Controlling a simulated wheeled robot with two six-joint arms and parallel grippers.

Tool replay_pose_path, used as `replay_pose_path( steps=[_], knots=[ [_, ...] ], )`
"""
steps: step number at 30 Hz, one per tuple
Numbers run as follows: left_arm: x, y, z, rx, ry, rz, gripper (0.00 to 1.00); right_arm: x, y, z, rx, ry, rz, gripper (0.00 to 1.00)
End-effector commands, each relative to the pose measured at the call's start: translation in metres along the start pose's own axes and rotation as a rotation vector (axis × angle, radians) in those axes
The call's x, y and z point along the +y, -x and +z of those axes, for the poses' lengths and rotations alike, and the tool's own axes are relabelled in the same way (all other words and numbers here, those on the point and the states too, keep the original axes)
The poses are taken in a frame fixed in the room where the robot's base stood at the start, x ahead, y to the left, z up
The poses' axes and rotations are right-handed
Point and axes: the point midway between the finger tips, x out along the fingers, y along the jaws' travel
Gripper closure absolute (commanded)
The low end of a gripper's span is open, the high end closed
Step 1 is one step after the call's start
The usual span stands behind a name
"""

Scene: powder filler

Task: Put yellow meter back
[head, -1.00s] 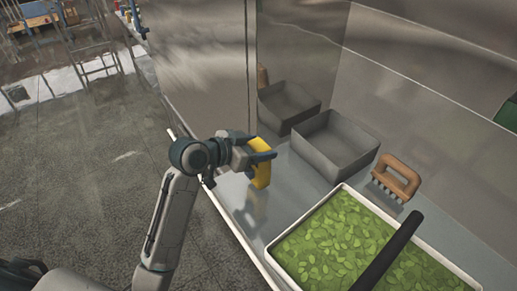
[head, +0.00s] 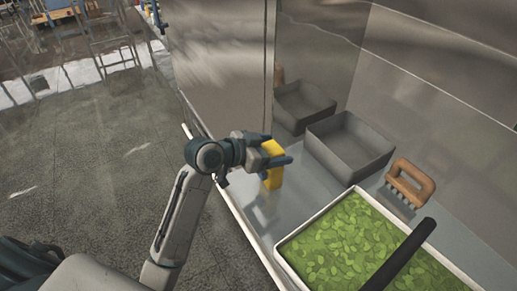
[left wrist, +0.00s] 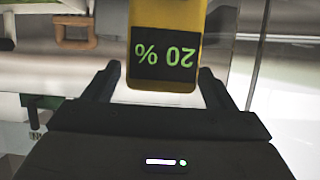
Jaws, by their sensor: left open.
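In the left wrist view the meter (left wrist: 167,18) shows a dark display reading "20 %" upside down. My left gripper (head: 277,154) is open, with its fingers on either side of the meter. The fingers hide part of the meter in the head view. My right gripper is not in view.
The counter (head: 305,190) between meter and tray is clear.

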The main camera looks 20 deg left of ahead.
Motion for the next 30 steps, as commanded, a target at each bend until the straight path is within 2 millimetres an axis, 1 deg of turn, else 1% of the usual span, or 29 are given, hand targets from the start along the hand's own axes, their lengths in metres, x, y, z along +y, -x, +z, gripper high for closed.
replay_pose_path(
  steps=[5,12,18,24,30],
  knots=[
    [-0.001,0.021,0.003,-0.002,-0.008,-0.003,0.22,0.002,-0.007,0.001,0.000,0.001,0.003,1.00],
    [-0.001,0.056,0.003,-0.004,-0.008,-0.002,0.22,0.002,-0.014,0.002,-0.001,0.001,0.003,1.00],
    [-0.001,0.079,0.003,-0.004,-0.006,-0.003,0.22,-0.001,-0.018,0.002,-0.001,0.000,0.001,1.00],
    [-0.002,0.099,0.002,-0.004,-0.007,-0.004,0.22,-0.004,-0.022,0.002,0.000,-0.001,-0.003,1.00],
    [-0.001,0.112,0.002,-0.002,-0.005,-0.003,0.22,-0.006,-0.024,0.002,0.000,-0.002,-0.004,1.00]
  ],
)
